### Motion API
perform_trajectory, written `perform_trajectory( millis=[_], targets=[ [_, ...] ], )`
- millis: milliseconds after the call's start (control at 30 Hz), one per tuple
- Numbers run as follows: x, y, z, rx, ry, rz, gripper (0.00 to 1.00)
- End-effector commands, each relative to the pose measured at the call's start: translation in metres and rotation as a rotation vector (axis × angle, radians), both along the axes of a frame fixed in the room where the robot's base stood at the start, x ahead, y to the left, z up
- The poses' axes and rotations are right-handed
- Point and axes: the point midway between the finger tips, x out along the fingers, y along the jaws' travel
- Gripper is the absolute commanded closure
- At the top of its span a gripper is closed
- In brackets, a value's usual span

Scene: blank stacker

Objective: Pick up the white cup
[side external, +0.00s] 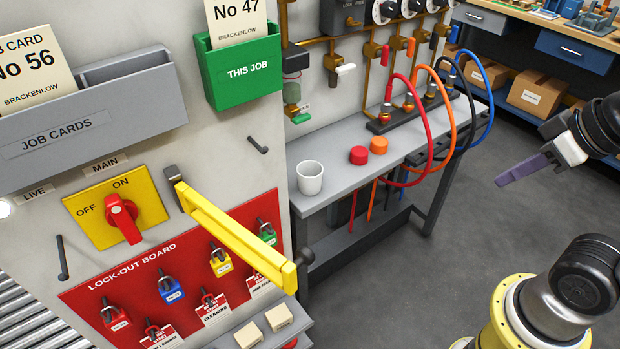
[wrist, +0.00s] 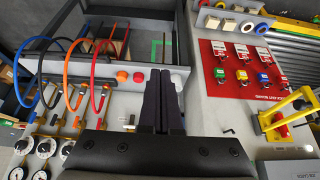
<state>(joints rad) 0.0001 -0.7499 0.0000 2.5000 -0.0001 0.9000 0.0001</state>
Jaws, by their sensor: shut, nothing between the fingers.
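The white cup (side external: 309,178) stands upright and open-topped near the left end of the grey bench shelf (side external: 330,192) in the side view. My gripper (side external: 500,181) is at the right of that view, over the floor, well apart from the cup. Its dark purple fingers are together and empty, pointing left toward the bench. In the wrist view the shut fingers (wrist: 161,72) reach up over the bench.
A red cap (side external: 359,155) and an orange cap (side external: 379,145) sit right of the cup. Looped hoses (side external: 427,120) arch over the bench farther right. A yellow bar (side external: 235,235) juts out in front of the lock-out board (side external: 185,290). The space between gripper and bench is clear.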

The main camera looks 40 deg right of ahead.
Motion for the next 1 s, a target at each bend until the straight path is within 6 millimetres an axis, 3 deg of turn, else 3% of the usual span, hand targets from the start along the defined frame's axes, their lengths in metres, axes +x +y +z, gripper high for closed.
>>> perform_trajectory(
  millis=[400,900,967,1000],
  targets=[
    [0.0000,0.0000,0.0000,0.000,0.000,0.000,1.00],
    [0.0000,0.0000,0.0000,0.000,0.000,0.000,0.10],
    [0.0000,0.0000,0.0000,0.000,0.000,0.000,0.00],
    [0.0000,0.0000,0.0000,0.000,0.000,0.000,0.00]
  ],
)
